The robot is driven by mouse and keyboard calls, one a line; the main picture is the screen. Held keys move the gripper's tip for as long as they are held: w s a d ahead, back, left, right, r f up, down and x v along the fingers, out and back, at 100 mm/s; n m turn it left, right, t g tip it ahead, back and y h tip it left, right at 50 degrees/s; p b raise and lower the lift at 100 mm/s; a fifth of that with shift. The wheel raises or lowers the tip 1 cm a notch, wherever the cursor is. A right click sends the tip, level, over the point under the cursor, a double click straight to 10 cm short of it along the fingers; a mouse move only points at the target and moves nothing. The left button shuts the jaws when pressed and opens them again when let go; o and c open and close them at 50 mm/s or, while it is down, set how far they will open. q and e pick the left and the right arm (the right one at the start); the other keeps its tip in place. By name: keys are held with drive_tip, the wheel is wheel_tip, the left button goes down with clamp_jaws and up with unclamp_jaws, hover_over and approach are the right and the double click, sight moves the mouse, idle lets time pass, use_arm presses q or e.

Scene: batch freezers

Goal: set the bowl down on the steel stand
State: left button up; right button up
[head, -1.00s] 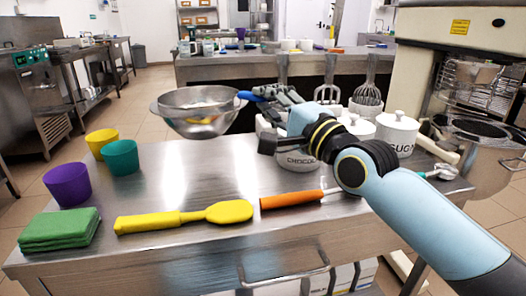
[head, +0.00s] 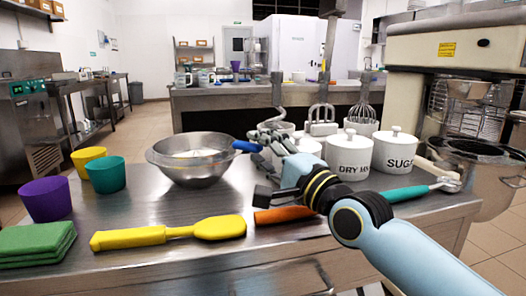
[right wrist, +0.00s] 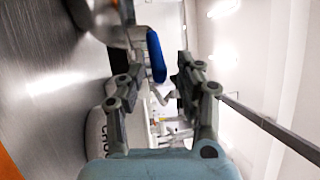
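A steel bowl (head: 188,172) with a blue handle (head: 246,146) and pale contents appears to rest upright on the steel top (head: 135,205). No separate stand shows under it, so this steel top is the only stand-like surface there. My right gripper (head: 259,148) is at the handle, to the right of the bowl. In the right wrist view its fingers (right wrist: 155,82) are apart, with gaps on both sides of the blue handle (right wrist: 155,55), and the bowl's edge (right wrist: 103,18) is at the top. My left gripper is not in view.
Purple (head: 45,200), teal (head: 107,176) and yellow (head: 89,160) cups and green cloths (head: 36,245) stand left. A yellow spatula (head: 170,234) and an orange-handled tool (head: 285,214) lie in front. White lidded jars (head: 348,155) stand behind my right arm. Steel around the bowl's front is clear.

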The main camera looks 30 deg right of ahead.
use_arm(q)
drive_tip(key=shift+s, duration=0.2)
use_arm(e)
drive_tip(key=p+v, duration=0.2)
drive_tip(key=v, duration=0.5)
drive_tip(key=shift+s, duration=0.15)
drive_tip(key=v, duration=0.4)
drive_tip(key=shift+p, duration=0.4)
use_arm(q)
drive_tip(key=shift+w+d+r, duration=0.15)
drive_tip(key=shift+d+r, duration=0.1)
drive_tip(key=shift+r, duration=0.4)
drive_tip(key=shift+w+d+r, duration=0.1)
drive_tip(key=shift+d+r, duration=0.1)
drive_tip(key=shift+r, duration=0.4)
use_arm(e)
drive_tip(key=shift+s, duration=0.4)
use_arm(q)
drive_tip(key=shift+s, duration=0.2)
use_arm(e)
drive_tip(key=shift+f, duration=0.1)
